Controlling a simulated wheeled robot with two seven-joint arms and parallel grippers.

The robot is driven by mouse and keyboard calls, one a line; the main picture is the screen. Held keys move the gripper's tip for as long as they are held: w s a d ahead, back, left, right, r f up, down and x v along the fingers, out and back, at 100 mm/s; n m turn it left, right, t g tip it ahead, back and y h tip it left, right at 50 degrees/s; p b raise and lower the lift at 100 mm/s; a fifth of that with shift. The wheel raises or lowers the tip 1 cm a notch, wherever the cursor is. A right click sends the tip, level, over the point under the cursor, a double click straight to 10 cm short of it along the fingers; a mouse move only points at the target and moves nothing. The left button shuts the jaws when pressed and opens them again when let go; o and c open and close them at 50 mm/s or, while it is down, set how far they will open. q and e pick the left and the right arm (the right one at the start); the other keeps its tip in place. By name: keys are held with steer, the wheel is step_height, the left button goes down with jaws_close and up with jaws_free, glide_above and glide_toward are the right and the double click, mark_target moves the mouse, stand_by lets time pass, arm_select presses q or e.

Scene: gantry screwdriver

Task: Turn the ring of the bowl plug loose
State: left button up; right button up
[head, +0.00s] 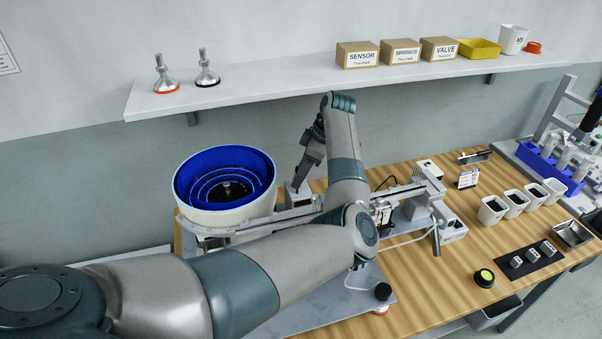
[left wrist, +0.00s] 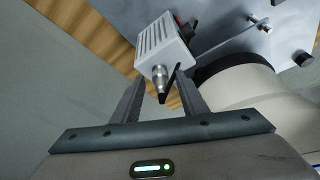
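The bowl plug (left wrist: 159,80) is a small metal connector with a ring, on the end of a white ribbed box (left wrist: 163,45) in the left wrist view. A dark thin piece, perhaps its cable, shows beside it. My left gripper (left wrist: 160,92) is open, with one finger on each side of the plug; I cannot tell whether either finger touches it. In the head view my left gripper (head: 300,180) points down behind my arm, just right of the bowl feeder (head: 183,208), above a small light box (head: 297,197). The plug itself cannot be made out there. My right gripper is out of view.
The shelf (head: 270,84) above holds labelled boxes and two metal feet. My left arm crosses over the wooden table (head: 420,290). White cups (head: 492,210), a black mat (head: 530,263) and a round yellow-topped item (head: 484,278) stand on the right. The bowl's rim is close to the gripper.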

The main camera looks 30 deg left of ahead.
arm_select(q)
steer(key=shift+w+d+r+b, duration=0.1)
steer(key=shift+d+r+b, duration=0.15)
steer(key=shift+r, duration=0.25)
steer(key=s+b+v, duration=0.1)
steer(key=b+v, duration=0.1)
steer(key=v, duration=0.4)
steer(key=shift+w+r, duration=0.25)
steer(key=shift+w, duration=0.25)
steer(key=shift+w, duration=0.1)
